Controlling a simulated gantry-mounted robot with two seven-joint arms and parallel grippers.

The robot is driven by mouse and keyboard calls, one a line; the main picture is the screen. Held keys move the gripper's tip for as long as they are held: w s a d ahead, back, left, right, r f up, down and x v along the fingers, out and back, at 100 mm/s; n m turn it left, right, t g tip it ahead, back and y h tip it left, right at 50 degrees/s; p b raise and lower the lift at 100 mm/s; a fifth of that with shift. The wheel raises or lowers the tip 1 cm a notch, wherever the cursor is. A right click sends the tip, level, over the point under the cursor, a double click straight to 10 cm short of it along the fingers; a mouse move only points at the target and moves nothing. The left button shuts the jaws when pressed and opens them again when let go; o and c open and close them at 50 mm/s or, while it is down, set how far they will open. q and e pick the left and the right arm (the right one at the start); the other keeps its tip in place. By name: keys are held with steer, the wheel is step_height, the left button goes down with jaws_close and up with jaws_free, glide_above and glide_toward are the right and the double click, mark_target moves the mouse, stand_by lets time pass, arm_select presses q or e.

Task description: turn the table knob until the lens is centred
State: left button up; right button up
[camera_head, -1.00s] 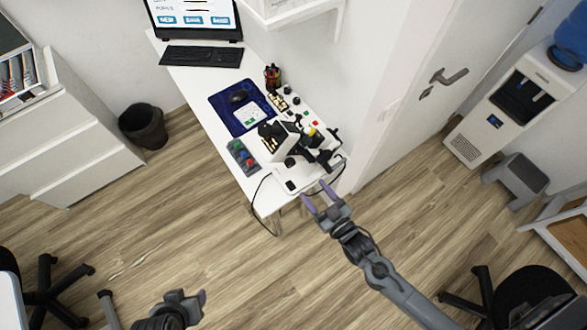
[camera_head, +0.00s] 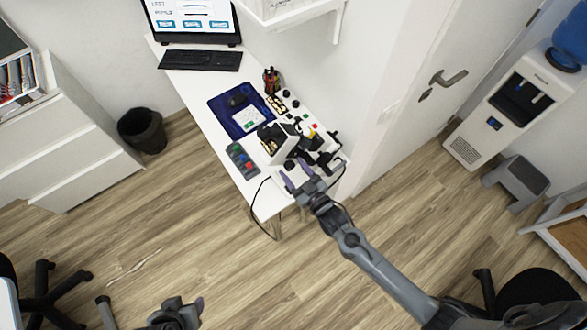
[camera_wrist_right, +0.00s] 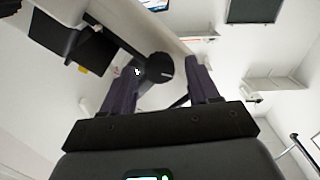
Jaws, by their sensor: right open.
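The eye-test instrument (camera_head: 277,146), with white and black parts, stands at the near end of the white table (camera_head: 190,85). My right gripper (camera_head: 294,173) is open at the instrument's near side. In the right wrist view, a round black knob (camera_wrist_right: 159,67) shows between the open fingers of the right gripper (camera_wrist_right: 163,72), beyond or level with their tips; I cannot tell whether they touch it. I cannot make out the lens or its centring.
A grey control box (camera_head: 242,159) with coloured buttons, a blue mat (camera_head: 222,102), a pen cup (camera_head: 271,80) and a keyboard (camera_head: 200,60) are on the table. A black cable (camera_head: 252,207) hangs at the near end. Floor in front is open.

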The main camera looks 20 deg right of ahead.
steer(key=shift+w, duration=0.25)
steer(key=shift+c, duration=0.2)
steer(key=c, duration=1)
steer(key=shift+r+m, duration=0.1)
steer(key=shift+m, duration=0.2)
steer(key=shift+m+p, duration=0.45)
steer(key=shift+m, duration=0.25)
steer(key=o, duration=1)
steer(key=shift+o, duration=0.2)
